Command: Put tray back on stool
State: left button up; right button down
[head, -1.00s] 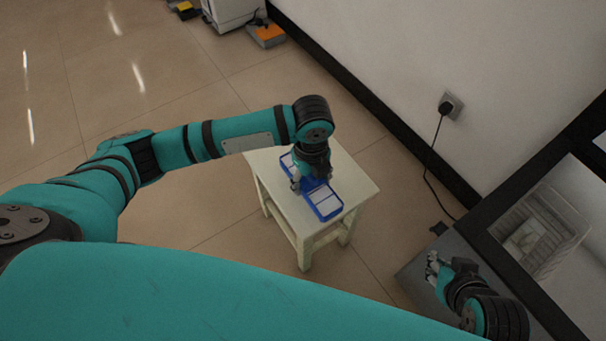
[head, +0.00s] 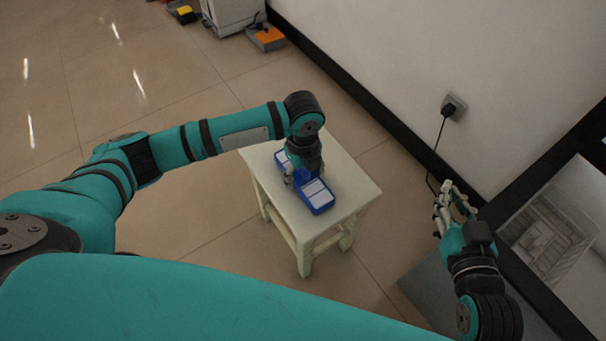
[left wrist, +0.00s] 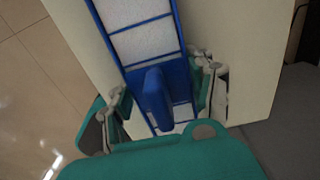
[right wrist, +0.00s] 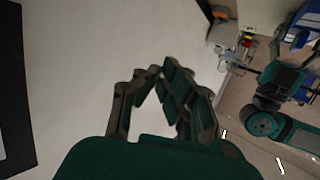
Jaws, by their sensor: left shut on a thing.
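The blue tray (head: 318,196) with white compartments is over the top of the cream stool (head: 350,192). Whether it touches the stool top is hard to tell. My left gripper (head: 303,172) comes down from above and is shut on the tray's raised middle handle. In the left wrist view the blue handle (left wrist: 154,95) stands between the fingers, with the tray's compartments (left wrist: 145,42) beyond it and the pale stool top on both sides. My right gripper (head: 456,203) is empty, away from the stool to the right, with a gap between its fingers.
A wall with a socket (head: 454,107) and hanging black cord is behind the stool. A grey surface (head: 425,285) with a dark-framed panel is at the lower right. A white cabinet (head: 232,12) and orange-topped box (head: 268,38) stand far back. Tiled floor left of the stool is clear.

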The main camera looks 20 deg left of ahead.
pick_arm(q)
jog(key=o, duration=1.5)
jog(key=shift+f, duration=0.1)
